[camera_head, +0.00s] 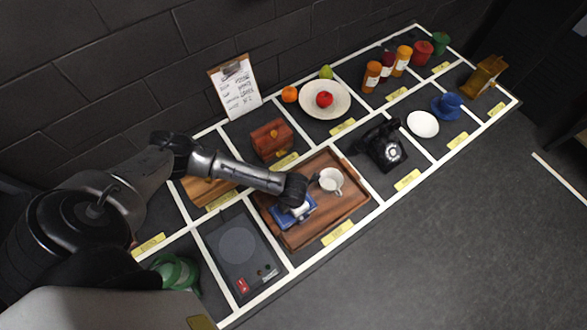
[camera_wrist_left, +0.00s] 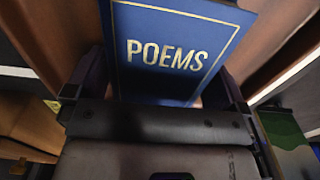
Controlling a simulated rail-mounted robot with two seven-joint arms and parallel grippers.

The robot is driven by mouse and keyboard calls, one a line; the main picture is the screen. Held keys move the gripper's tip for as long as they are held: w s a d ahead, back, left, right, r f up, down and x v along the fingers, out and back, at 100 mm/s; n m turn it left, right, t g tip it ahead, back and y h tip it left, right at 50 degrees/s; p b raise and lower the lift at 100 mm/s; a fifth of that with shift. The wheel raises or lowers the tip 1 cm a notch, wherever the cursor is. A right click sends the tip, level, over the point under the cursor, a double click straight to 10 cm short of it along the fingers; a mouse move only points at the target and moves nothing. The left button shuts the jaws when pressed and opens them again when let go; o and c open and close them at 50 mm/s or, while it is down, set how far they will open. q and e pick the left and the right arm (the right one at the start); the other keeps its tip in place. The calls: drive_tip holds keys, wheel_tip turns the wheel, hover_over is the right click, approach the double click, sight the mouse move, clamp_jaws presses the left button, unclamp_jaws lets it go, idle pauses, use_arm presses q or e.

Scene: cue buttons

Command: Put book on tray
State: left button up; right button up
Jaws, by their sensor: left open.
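A blue book (camera_head: 296,215) lies on the wooden tray (camera_head: 335,212), at its left part. In the left wrist view the book (camera_wrist_left: 175,48) fills the upper middle, its cover reading "POEMS". My left gripper (camera_head: 291,205) is right over the book at the tray. Its fingers are open, one on each side of the book in the left wrist view. I cannot tell whether they touch it. A white cup (camera_head: 330,179) stands on the tray, right of the gripper. My right gripper is not in view.
A black scale-like device (camera_head: 238,248) lies left of the tray. A black telephone (camera_head: 384,145) stands to the right. A wooden chest (camera_head: 272,139) and a plate (camera_head: 312,103) with a red apple are behind. White strips divide the dark surface into labelled cells.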

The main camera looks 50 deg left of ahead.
use_arm(q)
wheel_tip(320, 180, up, 12)
drive_tip(key=p, duration=0.1)
drive_tip(key=shift+r, duration=0.15)
idle(0.3)
drive_tip(key=shift+w, duration=0.1)
